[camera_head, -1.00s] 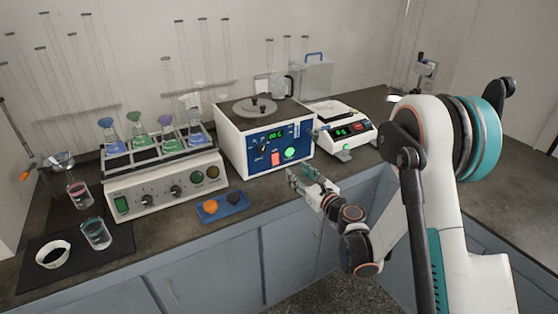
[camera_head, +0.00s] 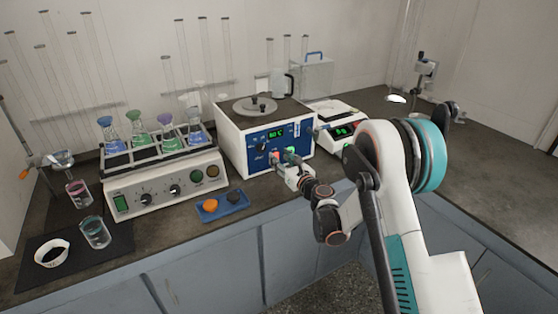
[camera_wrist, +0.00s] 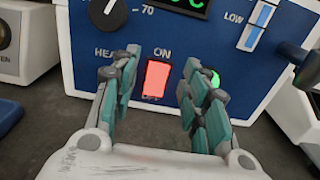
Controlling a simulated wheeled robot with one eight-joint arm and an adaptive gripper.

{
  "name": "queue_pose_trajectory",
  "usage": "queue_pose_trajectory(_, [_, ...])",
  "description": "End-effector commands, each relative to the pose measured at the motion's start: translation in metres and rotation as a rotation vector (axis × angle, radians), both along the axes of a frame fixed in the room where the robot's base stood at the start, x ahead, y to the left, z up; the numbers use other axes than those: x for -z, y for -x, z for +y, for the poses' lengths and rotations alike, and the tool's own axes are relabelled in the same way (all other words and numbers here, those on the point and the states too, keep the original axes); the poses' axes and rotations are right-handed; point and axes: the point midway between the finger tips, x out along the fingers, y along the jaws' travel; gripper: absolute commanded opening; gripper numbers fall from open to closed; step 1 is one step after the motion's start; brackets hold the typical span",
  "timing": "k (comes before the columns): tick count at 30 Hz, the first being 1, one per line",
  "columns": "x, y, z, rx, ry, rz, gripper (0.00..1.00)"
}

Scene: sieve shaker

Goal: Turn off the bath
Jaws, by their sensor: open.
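The bath (camera_head: 236,140) is a white box with a blue front panel and a round lid on top. Its green display (camera_head: 277,133) is lit. In the wrist view, a red lit rocker switch (camera_wrist: 157,78) sits under the word "ON", with a label partly hidden below it. A green light (camera_wrist: 214,78) is to its right, partly behind a finger. My gripper (camera_wrist: 158,90) is open and faces the panel, with the switch showing between its fingers. In the head view my gripper (camera_head: 284,160) is close in front of the panel. I cannot tell whether it touches.
A shaker with several flasks (camera_head: 165,173) stands to the left. A blue tray with an orange and a dark piece (camera_head: 223,205) lies in front. A balance (camera_head: 338,128) stands right of the bath.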

Motion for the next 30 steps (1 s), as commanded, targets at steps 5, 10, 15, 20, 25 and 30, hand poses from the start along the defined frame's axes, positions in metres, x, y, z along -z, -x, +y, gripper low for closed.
queue_pose_trajectory(5, [0.001,-0.012,0.009,-0.001,0.0,0.0,0.42])
queue_pose_trajectory(10, [0.0,-0.015,0.011,-0.001,0.0,0.0,0.42])
queue_pose_trajectory(15, [-0.001,-0.015,0.011,-0.001,0.0,0.0,0.42])
queue_pose_trajectory(20, [-0.001,-0.015,0.011,-0.001,0.0,0.0,0.08])
queue_pose_trajectory(25, [0.0,-0.015,0.011,-0.001,0.0,0.0,0.0])
queue_pose_trajectory(30, [0.001,-0.015,0.011,-0.003,-0.012,-0.016,0.0])
